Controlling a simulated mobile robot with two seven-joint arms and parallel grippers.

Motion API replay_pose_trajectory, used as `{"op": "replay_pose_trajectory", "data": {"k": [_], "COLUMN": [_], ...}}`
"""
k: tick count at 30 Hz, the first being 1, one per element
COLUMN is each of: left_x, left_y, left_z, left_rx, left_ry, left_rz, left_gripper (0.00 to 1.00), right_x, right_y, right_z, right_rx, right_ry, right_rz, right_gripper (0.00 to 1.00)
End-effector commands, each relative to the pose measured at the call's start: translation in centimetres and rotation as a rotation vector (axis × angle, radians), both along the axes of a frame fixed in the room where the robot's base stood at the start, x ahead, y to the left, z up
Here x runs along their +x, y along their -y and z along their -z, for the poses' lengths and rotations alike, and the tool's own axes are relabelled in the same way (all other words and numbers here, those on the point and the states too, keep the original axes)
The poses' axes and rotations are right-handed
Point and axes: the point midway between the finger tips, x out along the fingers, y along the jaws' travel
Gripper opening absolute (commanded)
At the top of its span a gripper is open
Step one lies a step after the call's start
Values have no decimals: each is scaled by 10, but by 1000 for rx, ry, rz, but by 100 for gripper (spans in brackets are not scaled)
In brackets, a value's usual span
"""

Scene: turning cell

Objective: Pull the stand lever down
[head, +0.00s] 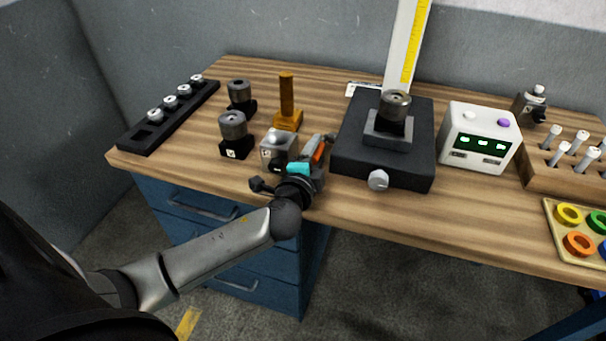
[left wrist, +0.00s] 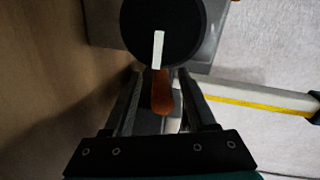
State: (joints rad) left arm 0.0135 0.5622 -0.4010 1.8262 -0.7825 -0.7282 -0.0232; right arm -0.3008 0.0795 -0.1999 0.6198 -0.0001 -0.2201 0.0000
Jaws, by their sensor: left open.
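The stand has a black base (head: 350,165) and a tall white column with a yellow scale (head: 409,45). The orange stand lever (head: 319,152) shows at the base's left side, partly hidden by my gripper. In the left wrist view the lever (left wrist: 162,92) points from a round black hub (left wrist: 140,25) with a white mark towards my palm. My left gripper (head: 323,145) is open, and in the left wrist view its two fingers (left wrist: 165,90) stand on either side of the lever, with gaps showing. My right gripper is out of view.
A grey block (head: 279,148) stands close left of my left gripper. Black holders with dark cylinders (head: 233,125) and a brass post (head: 287,95) stand further left. A white box with a display (head: 480,135) is right of the stand. The table's front edge lies below.

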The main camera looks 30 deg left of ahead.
Motion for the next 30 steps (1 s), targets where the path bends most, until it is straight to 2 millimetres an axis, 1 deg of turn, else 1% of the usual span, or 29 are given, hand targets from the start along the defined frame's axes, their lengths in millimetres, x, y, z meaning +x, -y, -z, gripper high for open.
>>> {"op": "replay_pose_trajectory", "data": {"k": [3,18,24,30], "left_x": [-19,-98,-122,-132], "left_y": [5,23,29,31], "left_z": [-3,-15,-19,-22], "left_rx": [-2,-2,-2,0], "left_ry": [-3,-5,-4,-2], "left_rz": [2,0,0,-1], "left_gripper": [57,57,57,57], "right_x": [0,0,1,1], "right_y": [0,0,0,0], "right_z": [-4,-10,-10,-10], "right_rx": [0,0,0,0], "right_ry": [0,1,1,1], "right_rz": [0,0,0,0], "right_gripper": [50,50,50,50]}}
